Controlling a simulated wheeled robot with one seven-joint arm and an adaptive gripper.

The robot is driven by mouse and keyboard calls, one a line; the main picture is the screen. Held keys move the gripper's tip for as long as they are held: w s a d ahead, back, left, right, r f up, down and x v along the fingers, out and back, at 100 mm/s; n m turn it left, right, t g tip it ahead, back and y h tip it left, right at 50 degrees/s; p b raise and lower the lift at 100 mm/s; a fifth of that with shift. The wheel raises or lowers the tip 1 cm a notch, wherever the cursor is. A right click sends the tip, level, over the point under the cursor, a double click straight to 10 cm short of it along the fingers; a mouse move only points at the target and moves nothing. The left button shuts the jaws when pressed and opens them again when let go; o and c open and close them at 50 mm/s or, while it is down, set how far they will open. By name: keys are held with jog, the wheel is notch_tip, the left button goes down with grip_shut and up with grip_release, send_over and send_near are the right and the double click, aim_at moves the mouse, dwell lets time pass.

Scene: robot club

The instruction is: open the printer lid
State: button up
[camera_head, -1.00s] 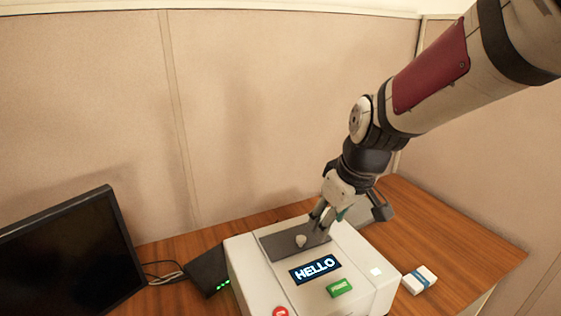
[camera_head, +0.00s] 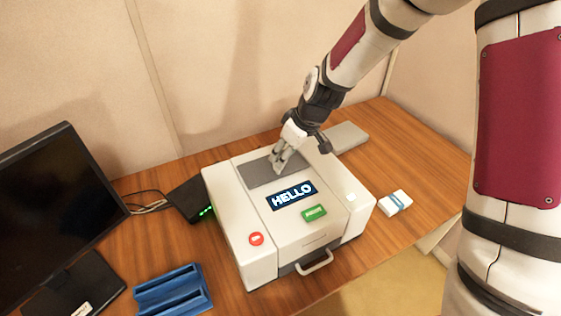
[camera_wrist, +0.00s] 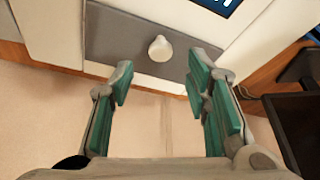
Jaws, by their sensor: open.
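The white printer (camera_head: 225,200) stands on the desk. Its lid is a dark grey panel (camera_head: 258,180) at the rear of the top, and it lies flat and closed. A small whitish knob (camera_wrist: 159,48) sits on the lid (camera_wrist: 115,40) in the wrist view. My gripper (camera_head: 278,166) points down at the lid in the head view, where its fingers seem to cover the knob. In the wrist view my gripper (camera_wrist: 162,82) is open, its green-padded fingers on either side of the knob's line, with nothing between them.
The printer's top has a HELLO display (camera_head: 292,195), a green button (camera_head: 314,213) and a red button (camera_head: 256,239). A monitor (camera_head: 40,205), a black box with green lights (camera_head: 188,199) and a blue holder (camera_head: 172,291) stand left. A white-and-blue box (camera_head: 395,203) lies right.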

jog(key=shift+x, duration=2.7)
jog(key=shift+c, duration=0.3)
grip_shut()
